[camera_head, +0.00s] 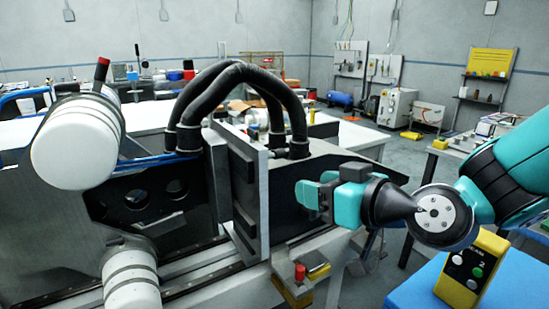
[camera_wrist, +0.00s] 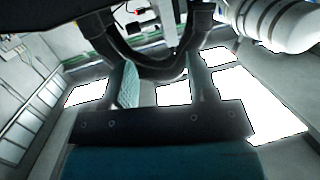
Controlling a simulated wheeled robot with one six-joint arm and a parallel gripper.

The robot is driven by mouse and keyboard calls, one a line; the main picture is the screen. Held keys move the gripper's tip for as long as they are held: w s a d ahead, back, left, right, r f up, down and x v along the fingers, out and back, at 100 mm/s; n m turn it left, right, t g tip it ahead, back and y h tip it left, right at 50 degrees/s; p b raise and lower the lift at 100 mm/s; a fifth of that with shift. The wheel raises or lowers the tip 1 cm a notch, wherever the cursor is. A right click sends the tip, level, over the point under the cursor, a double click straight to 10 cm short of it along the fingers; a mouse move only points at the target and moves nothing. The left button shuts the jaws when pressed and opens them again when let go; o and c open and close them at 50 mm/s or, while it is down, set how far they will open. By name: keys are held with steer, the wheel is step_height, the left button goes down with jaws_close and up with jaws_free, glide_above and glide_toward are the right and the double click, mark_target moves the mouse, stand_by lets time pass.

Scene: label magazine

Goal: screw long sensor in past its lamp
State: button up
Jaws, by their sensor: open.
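My gripper (camera_head: 309,192) is at the right of the machine, its teal fingers pointing left toward the upright plate (camera_head: 262,190). In the wrist view its two fingers (camera_wrist: 164,88) stand apart with nothing seen between them. Below the gripper, on the machine's front edge, are a small red cylinder (camera_head: 300,272) and a brass-coloured cylinder (camera_head: 319,270) close beside it. I cannot tell for sure whether these are the lamp and the long sensor. The gripper is above and apart from both. Neither shows clearly in the wrist view.
Black hoses (camera_head: 235,75) arch over the machine behind the plate. White rolls (camera_head: 78,143) are at the left. A yellow button box (camera_head: 471,270) stands on a blue surface (camera_head: 412,287) at the lower right. A white table (camera_head: 160,112) is behind.

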mark_target(280, 151)
steer(key=w+a+t+p, duration=0.1)
steer(key=w+a+p, duration=0.1)
steer(key=w+p, duration=0.2)
steer(key=w+a+t+p, duration=0.1)
steer(key=w+a+p, duration=0.2)
steer(key=w, duration=0.4)
steer(key=w+a+m+t+h+p, duration=0.1)
steer(key=w+a+p, duration=0.1)
steer(key=w+p, duration=0.3)
steer(key=shift+w+a+r+t, duration=0.1)
steer(key=shift+w+a+t, duration=0.2)
steer(key=shift+w+a, duration=0.35)
steer(key=shift+w, duration=0.1)
